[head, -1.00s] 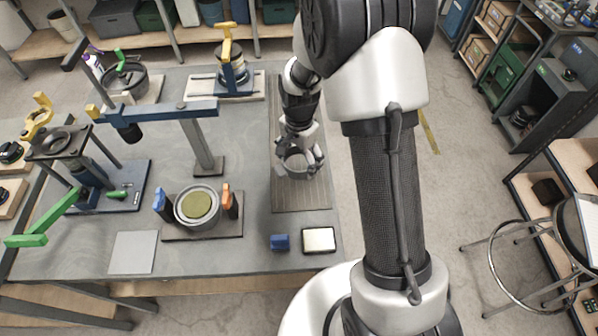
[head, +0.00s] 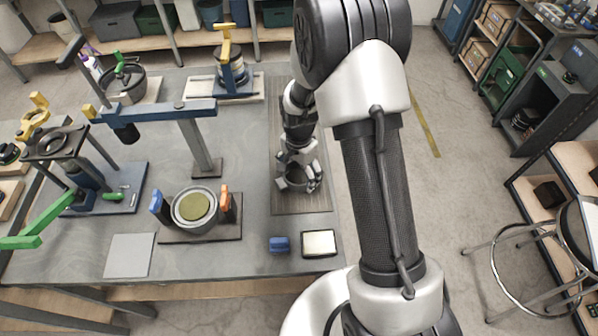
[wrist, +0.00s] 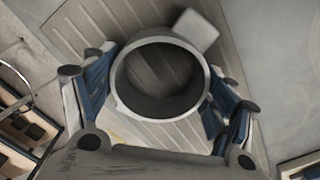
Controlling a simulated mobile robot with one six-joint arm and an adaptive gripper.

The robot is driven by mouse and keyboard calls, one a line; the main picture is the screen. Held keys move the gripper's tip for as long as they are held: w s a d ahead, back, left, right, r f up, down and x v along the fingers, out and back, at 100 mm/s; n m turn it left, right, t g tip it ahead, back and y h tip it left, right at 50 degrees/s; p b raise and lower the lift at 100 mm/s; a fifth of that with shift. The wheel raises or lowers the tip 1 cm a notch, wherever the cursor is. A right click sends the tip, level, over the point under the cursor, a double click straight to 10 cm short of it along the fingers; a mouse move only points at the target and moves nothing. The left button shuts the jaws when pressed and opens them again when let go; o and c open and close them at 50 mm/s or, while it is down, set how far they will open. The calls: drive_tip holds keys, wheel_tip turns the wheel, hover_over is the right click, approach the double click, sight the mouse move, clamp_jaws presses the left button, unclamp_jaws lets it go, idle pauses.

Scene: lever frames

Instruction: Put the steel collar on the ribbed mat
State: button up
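The steel collar (head: 297,184) is a short grey ring with a wide bore. In the wrist view the collar (wrist: 118,88) sits between the blue-padded fingers of my gripper (wrist: 160,88), which close against its outside on both sides. A small grey tab shows at its upper right. In the head view my gripper (head: 298,178) points down over the ribbed mat (head: 300,204), a long brown-grey strip at the bench's right side. Ribs show through the collar's bore. I cannot tell whether its underside touches the mat.
A blue block (head: 279,244) and a pale-topped tray (head: 319,243) lie in front of the mat. Left of it stand a round fixture (head: 195,208) with blue and orange clamps and a post with a blue arm (head: 165,112). The mat's front part is clear.

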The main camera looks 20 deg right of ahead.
drive_tip(key=o, duration=0.4)
drive_tip(key=shift+r, duration=0.15)
drive_tip(key=s+r+n+t+p, duration=0.15)
drive_tip(key=s+r, duration=0.25)
drive_tip(key=r, duration=0.9)
drive_tip(key=s+r+n+p, duration=0.2)
drive_tip(key=s+r+n, duration=0.1)
drive_tip(key=r, duration=1)
drive_tip(key=s+r+n+t, duration=0.1)
drive_tip(key=s+r+n, duration=0.2)
drive_tip(key=s, duration=0.5)
drive_tip(key=s+r+n+t, duration=0.2)
drive_tip(key=s+r+n, duration=0.1)
drive_tip(key=s, duration=0.6)
drive_tip(key=shift+r+n, duration=0.35)
drive_tip(key=shift+r, duration=0.35)
